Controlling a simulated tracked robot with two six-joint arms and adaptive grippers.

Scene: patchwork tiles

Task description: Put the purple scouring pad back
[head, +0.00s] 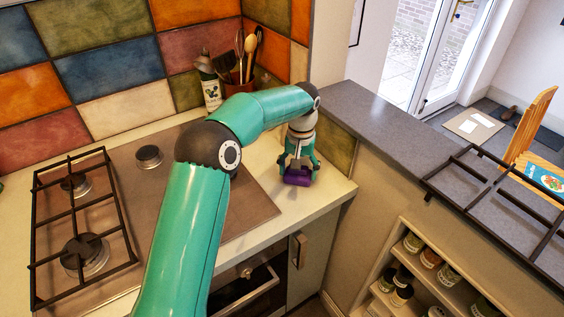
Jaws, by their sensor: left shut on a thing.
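The purple scouring pad (298,177) is in the jaws of my left gripper (297,172), low over the pale counter (328,186) near its right end. The gripper points down and is shut on the pad. I cannot tell whether the pad touches the counter. My left arm reaches across the hob from the bottom of the head view and hides part of the counter. My right gripper is not in view.
A bottle (209,82) and a pot of utensils (246,62) stand in the back corner by the tiles. The hob grate (84,235) is at left. A grey raised ledge (385,128) borders the counter at right. Jars (413,243) fill shelves below it.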

